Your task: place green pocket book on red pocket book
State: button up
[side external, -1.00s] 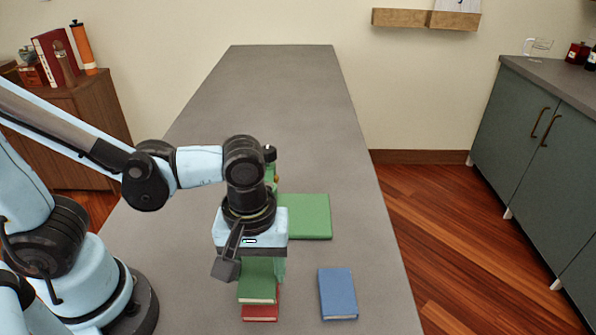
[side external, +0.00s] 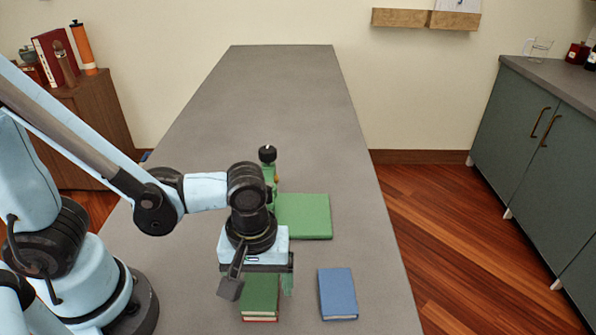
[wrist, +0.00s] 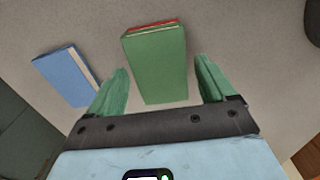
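The green pocket book (side external: 260,292) lies flat on top of the red pocket book (side external: 261,319), whose edge shows as a thin strip beneath it. In the wrist view the green book (wrist: 158,65) covers nearly all of the red book (wrist: 150,27), which shows along its far edge. My gripper (wrist: 160,85) is open, with its green fingers on either side of the green book and a visible gap on the right. In the side view my gripper (side external: 262,285) is low over the books and hides part of them.
A blue book (side external: 338,294) lies to the right of the stack. A larger green book (side external: 305,216) lies behind my gripper, with a green, black-topped object (side external: 268,165) beside it. The far part of the grey table (side external: 275,95) is clear.

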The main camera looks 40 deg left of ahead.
aim_at(261, 286)
dwell(0.3)
jog(key=shift+r, duration=6.05)
jog(key=w+a+m+t, duration=0.3)
jog(key=a+m, duration=0.1)
jog(key=a, duration=0.2)
jog(key=w+a+m+t, duration=0.4)
jog(key=a+m, duration=0.1)
jog(key=a, duration=0.2)
jog(key=shift+w+a+f, duration=0.2)
jog(key=shift+w+a, duration=0.05)
jog(key=shift+w, duration=0.05)
